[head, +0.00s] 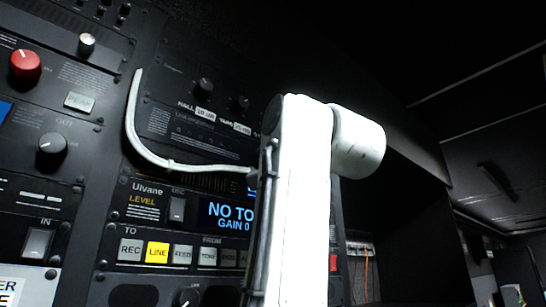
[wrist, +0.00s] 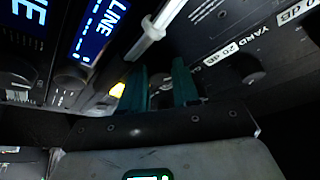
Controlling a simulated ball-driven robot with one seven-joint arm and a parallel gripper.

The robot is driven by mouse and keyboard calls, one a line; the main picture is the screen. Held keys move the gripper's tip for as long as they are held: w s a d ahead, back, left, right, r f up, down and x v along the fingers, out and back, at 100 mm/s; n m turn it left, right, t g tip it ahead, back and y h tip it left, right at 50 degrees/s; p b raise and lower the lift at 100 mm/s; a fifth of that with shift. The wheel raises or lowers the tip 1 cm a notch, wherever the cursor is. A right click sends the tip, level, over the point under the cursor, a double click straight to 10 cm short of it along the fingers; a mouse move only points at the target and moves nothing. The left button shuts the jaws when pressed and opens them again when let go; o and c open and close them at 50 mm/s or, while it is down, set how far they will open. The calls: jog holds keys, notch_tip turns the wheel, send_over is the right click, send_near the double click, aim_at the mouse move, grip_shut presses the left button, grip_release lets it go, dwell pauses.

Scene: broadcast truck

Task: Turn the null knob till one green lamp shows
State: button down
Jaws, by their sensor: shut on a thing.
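In the wrist view, the two teal fingers of my gripper (wrist: 160,84) stand close together against the dark panel. They are shut on a small dark thing, which looks like a knob but is mostly hidden between them. I cannot read its label, so I cannot tell from the picture that it is the null knob. In the head view my white arm hides the gripper and that part of the panel. I see no lit green lamp on the visible panel.
A blue display (head: 230,215) reads "NO TO" and "GAIN 0", partly covered by my arm. The LINE button (head: 158,252) glows amber. A white cable (head: 150,157) crosses the panel near my arm. A red knob (head: 25,65) is at left. Dark open space lies right.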

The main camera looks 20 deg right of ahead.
jog(key=m+h, duration=0.1)
jog(key=m, duration=0.2)
jog(key=m+g+h, duration=0.1)
jog(key=m, duration=0.2)
jog(key=m+g+h, duration=0.1)
jog(key=m, duration=0.2)
jog(key=shift+s+a+r, duration=0.1)
jog(key=shift+a+r, duration=0.1)
jog(key=shift+r, duration=0.15)
jog(key=shift+m+g, duration=0.3)
jog(key=shift+m, duration=0.2)
jog(key=c, duration=0.8)
grip_release()
